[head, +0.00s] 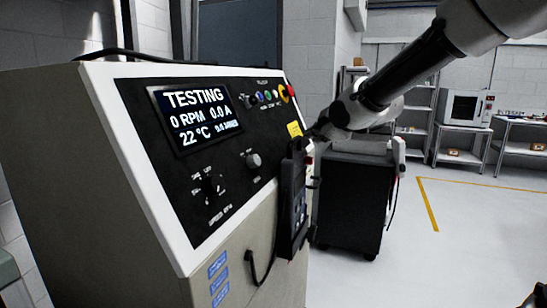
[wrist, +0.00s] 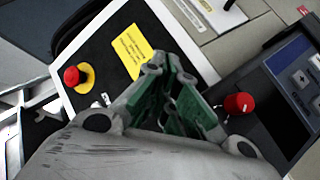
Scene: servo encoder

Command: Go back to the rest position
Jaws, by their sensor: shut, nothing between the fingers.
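My gripper (wrist: 166,62) is shut with nothing between its green-padded fingers. In the wrist view its tips point toward the panel, just right of a yellow label (wrist: 132,50). In the head view my arm reaches in from the upper right, and the gripper end (head: 318,130) is small and dark near the panel's right edge. The test console (head: 135,165) has a lit display (head: 195,117) reading TESTING, 0 RPM, 0.0 A and 22 °C. I cannot tell whether the fingertips touch the panel.
A red button on a yellow base (wrist: 76,76) lies left of my gripper. A handheld device (head: 294,205) with a red knob (wrist: 240,103) hangs close to its right. A dark cabinet (head: 350,205) stands behind. The floor (head: 450,250) at right is open.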

